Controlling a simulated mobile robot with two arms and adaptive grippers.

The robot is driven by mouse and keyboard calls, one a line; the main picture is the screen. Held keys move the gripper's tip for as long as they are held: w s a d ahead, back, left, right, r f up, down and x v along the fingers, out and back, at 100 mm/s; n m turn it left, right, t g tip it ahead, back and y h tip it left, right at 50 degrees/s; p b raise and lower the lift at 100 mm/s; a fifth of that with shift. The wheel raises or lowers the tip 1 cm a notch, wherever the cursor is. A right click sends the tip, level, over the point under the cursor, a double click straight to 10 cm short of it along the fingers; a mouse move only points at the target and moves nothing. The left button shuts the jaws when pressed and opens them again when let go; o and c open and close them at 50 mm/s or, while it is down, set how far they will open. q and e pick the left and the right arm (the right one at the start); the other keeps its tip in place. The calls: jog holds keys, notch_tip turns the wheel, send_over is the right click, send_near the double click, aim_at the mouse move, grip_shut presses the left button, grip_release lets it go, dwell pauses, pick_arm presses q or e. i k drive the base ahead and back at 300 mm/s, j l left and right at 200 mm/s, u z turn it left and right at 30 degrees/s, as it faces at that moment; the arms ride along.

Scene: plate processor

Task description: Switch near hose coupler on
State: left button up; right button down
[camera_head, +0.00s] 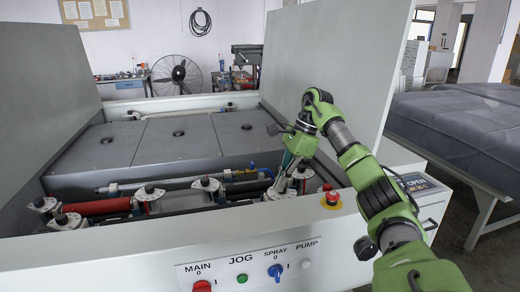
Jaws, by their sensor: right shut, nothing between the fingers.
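My right arm reaches in from the lower right, over the front rim of the open plate processor (130,244). Its gripper (279,187) is shut and empty, pointing down inside the machine near the right end of the rollers. A grey pipe (150,185) runs across the inside to blue and brass-coloured fittings (252,170), just left of the gripper. These look like a hose coupling, but they are too small to tell which coupler is which or how a lever is set. The gripper hides what lies behind it. My left gripper is not in view.
A red roller (100,207) and dark rollers lie inside. A red emergency button (331,199) sits on the front rim, right of the gripper. The front panel holds a red switch (202,286) and a blue switch (276,271). Raised lids (345,70) stand on both sides.

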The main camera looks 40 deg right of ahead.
aim_at(252, 171)
jog(key=i+l, duration=0.25)
jog(key=l, duration=0.15)
jog(key=i+l, duration=0.3)
jog(key=l, duration=0.15)
jog(key=i+l, duration=0.25)
jog(key=l, duration=0.15)
